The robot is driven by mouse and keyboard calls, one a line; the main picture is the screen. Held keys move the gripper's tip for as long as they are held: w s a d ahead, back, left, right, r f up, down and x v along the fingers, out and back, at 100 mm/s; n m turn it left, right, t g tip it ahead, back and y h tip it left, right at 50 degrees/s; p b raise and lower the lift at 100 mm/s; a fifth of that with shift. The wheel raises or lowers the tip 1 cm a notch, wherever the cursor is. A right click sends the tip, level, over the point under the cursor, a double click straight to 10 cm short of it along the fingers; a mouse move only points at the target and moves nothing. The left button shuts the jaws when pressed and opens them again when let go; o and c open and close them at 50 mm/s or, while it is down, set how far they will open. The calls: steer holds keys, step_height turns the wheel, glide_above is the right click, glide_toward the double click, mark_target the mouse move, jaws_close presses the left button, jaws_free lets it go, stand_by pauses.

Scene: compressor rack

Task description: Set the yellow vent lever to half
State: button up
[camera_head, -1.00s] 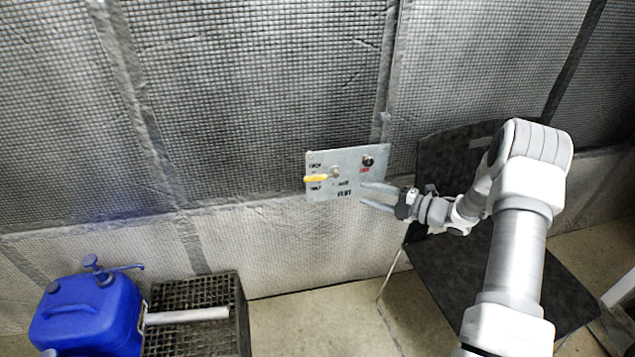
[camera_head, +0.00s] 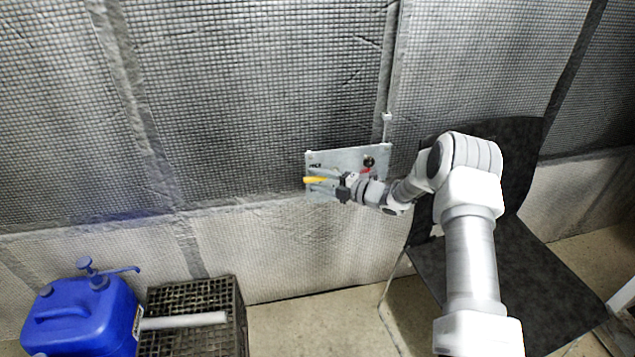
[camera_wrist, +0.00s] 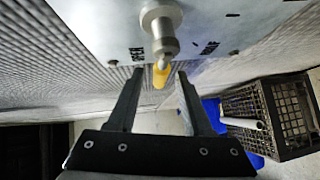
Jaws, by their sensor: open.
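The yellow vent lever (camera_head: 315,180) sticks out to the left on the grey wall panel (camera_head: 345,157). In the wrist view the lever (camera_wrist: 161,75) shows below its round metal hub (camera_wrist: 160,25), between my two fingers but farther toward the panel side. My gripper (camera_head: 322,178) is at the panel, with its fingers around the lever area; it also shows in the wrist view (camera_wrist: 156,85). The jaws are open, with a gap on both sides of the lever. Contact with the lever cannot be seen. My gripper hides much of the panel's lower lettering in the head view.
A black knob (camera_head: 369,162) sits at the panel's upper right, close to my wrist. A black chair (camera_head: 500,270) stands under and behind my arm. A blue canister (camera_head: 85,320) and a black crate (camera_head: 195,297) with a pale tube (camera_head: 185,321) stand at lower left.

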jaws_close()
stand_by(0.3)
stand_by(1.2)
